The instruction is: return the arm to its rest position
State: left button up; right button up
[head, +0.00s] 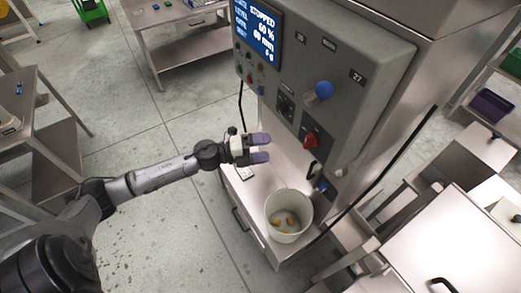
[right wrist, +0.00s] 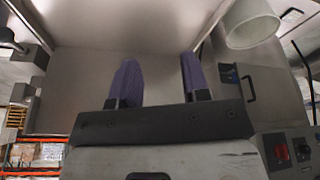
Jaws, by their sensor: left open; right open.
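My left arm comes in from the left in the head view. Its gripper (head: 267,148), with two purple fingers, is open with nothing between the fingers. It is in front of the grey control panel (head: 362,72), above the steel shelf and to the upper left of the white bucket (head: 288,238). My right gripper (right wrist: 157,78) shows only in the right wrist view. Its two purple fingers are apart and empty, with a plain grey surface behind them. My right arm does not show in the head view.
The panel has a blue knob (head: 324,89), a red knob (head: 311,140) and a screen (head: 257,35) reading STOPPED. The bucket holds a few orange-brown pieces. Steel tables stand at left and upper left, a bench (head: 460,240) at lower right. Floor between the tables is clear.

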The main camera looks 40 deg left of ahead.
pick_arm(q)
jog(key=shift+s+a, duration=0.15)
jog(key=shift+s, duration=0.1)
dwell(0.5)
jog(key=a+n+y, duration=1)
jog(key=n+y, duration=0.7)
jog(key=s+d+f+n+g+h+p, duration=0.3)
jog(key=s+d+g, duration=0.2)
jog(key=s+d, duration=0.6)
jog(key=s+d+f+n+g+h+p, duration=0.3)
jog(key=s+d, duration=0.7)
jog(key=s, duration=0.7)
jog(key=g+p, duration=0.1)
jog(key=g, duration=0.1)
jog(key=shift+d+f+g, duration=0.35)
jog(key=shift+d+g, duration=0.05)
